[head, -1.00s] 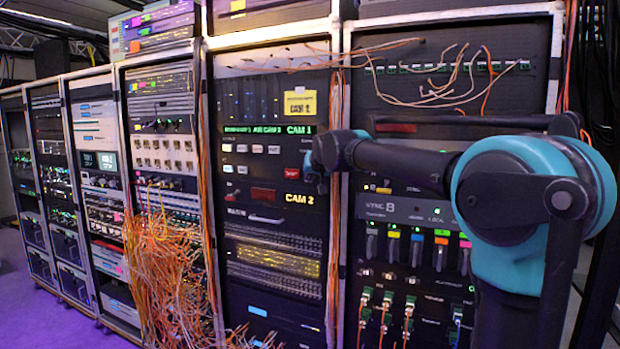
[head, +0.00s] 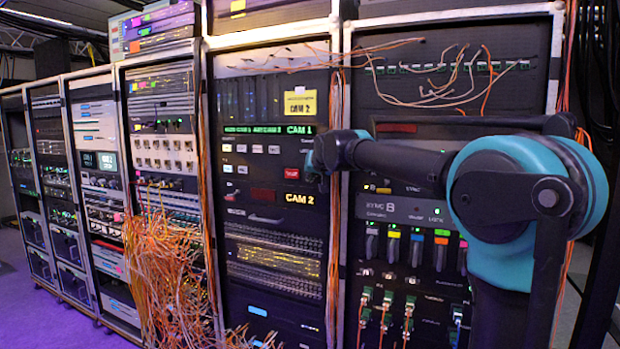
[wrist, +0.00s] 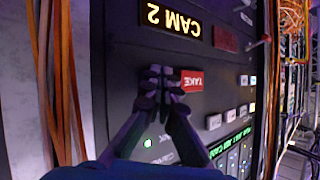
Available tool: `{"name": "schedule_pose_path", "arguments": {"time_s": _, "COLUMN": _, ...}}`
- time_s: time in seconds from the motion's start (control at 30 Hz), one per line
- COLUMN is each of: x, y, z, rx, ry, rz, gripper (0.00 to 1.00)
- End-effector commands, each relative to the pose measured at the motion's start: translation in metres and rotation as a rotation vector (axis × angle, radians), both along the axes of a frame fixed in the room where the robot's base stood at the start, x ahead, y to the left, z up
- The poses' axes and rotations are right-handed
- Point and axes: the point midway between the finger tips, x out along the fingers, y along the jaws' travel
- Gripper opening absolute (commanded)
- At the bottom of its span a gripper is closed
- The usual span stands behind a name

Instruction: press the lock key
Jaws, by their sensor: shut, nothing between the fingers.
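My gripper (wrist: 162,84) shows in the wrist view with its dark fingers closed together and nothing held. Its tips are in front of the black control panel (wrist: 122,66), just beside the red key marked TAKE (wrist: 192,81). I cannot tell if the tips touch the panel. No key can be read as the lock key; a small green light (wrist: 148,143) and blurred lettering lie beside the fingers, and the fingers hide part of the panel. In the head view, the panel (head: 265,215) is on the middle rack and my arm's end covers its right edge.
Orange cables (wrist: 66,90) run down the rack's edge beside the panel. Loose orange cables (head: 170,270) hang from the rack to the left. Pale keys (wrist: 213,122) and the lit CAM 2 display (wrist: 172,18) are near the gripper.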

Motion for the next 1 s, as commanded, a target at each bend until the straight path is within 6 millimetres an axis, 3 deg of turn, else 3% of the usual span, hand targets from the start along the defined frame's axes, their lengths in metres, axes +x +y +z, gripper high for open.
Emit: {"name": "schedule_pose_path", "arguments": {"time_s": 1.0, "x": -0.0088, "y": 0.0033, "z": 0.0000, "rx": -0.001, "ry": 0.000, "rz": 0.000, "gripper": 0.00}}
